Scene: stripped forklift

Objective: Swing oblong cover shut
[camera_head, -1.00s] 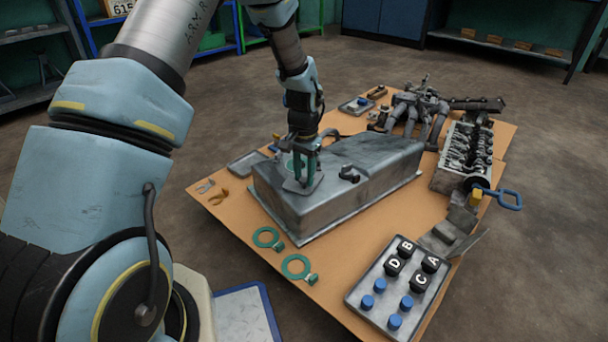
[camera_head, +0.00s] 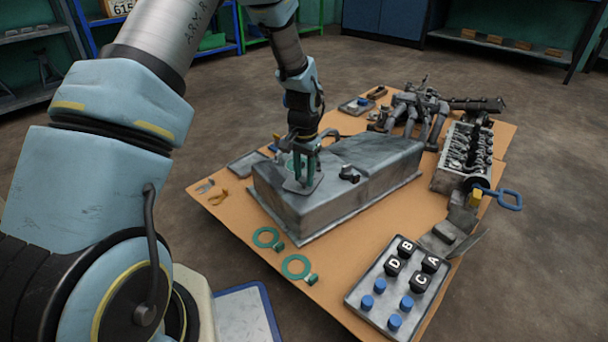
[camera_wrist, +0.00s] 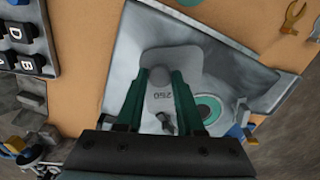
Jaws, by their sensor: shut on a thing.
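The oblong cover (camera_wrist: 160,92) is a flat grey plate marked 250, lying on top of the grey metal housing (camera_head: 335,203). In the head view the cover (camera_head: 302,187) shows under my gripper (camera_head: 302,172), near the housing's front left. In the wrist view my gripper (camera_wrist: 161,76) has its two green fingers on either side of the cover's middle and is shut on it. The exact grip is hard to make out. A round opening with a green ring (camera_wrist: 208,108) shows uncovered beside the cover, partly behind the right finger.
Green ring gaskets (camera_head: 297,267) and pliers (camera_head: 218,198) lie on the brown board. An engine head (camera_head: 463,150) stands at the right.

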